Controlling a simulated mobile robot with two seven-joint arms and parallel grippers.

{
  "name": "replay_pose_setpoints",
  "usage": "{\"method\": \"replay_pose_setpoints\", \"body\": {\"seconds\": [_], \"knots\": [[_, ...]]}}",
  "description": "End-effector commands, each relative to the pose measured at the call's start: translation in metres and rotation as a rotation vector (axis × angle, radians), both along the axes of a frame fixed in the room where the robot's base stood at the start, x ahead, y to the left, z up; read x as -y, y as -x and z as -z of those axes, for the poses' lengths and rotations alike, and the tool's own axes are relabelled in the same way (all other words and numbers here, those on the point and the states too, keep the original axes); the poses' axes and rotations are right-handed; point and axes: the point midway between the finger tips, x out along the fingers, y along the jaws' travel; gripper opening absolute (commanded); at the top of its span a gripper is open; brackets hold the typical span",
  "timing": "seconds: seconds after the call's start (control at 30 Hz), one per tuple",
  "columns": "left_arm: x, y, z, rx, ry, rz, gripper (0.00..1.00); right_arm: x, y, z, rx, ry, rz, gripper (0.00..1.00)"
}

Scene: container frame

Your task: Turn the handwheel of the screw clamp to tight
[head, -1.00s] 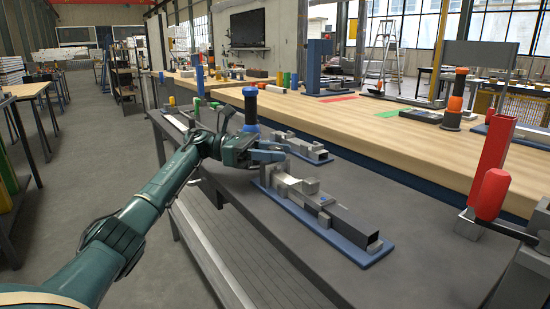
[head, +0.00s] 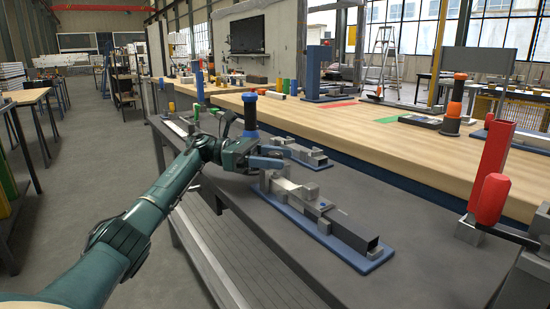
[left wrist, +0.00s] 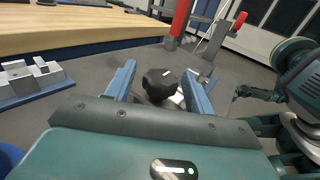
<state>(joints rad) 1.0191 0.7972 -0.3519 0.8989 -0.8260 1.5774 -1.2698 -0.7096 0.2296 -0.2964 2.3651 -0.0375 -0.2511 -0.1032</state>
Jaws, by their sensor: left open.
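The screw clamp is a grey metal fixture on a blue base plate (head: 378,257) on the dark bench. Its dark, lobed handwheel (left wrist: 160,84) shows in the left wrist view. In the head view I cannot make out the handwheel near my gripper. My left gripper (head: 270,160) is at the far left end of the clamp, low over the bench. In the left wrist view its two blue fingers (left wrist: 158,86) are apart, one on each side of the handwheel. I cannot tell whether they touch it. My right gripper is not seen.
A second grey fixture on a blue plate (head: 318,162) lies just behind the clamp. A red post with a red handle (head: 491,198) stands at the right. The dark bench top (head: 410,210) right of the clamp is clear.

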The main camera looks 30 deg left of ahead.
Motion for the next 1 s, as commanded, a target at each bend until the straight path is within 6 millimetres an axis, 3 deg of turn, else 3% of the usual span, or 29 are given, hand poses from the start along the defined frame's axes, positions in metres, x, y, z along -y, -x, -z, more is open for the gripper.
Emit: {"method": "replay_pose_setpoints", "body": {"seconds": [0.23,0.6,1.0], "knots": [[-0.009,0.002,0.0,-0.002,0.001,-0.003,0.53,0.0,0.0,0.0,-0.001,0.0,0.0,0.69],[-0.062,0.016,-0.001,0.0,0.0,-0.003,0.53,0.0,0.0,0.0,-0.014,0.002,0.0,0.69],[-0.073,0.02,0.0,0.0,-0.001,0.0,0.53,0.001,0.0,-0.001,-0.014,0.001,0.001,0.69]]}}
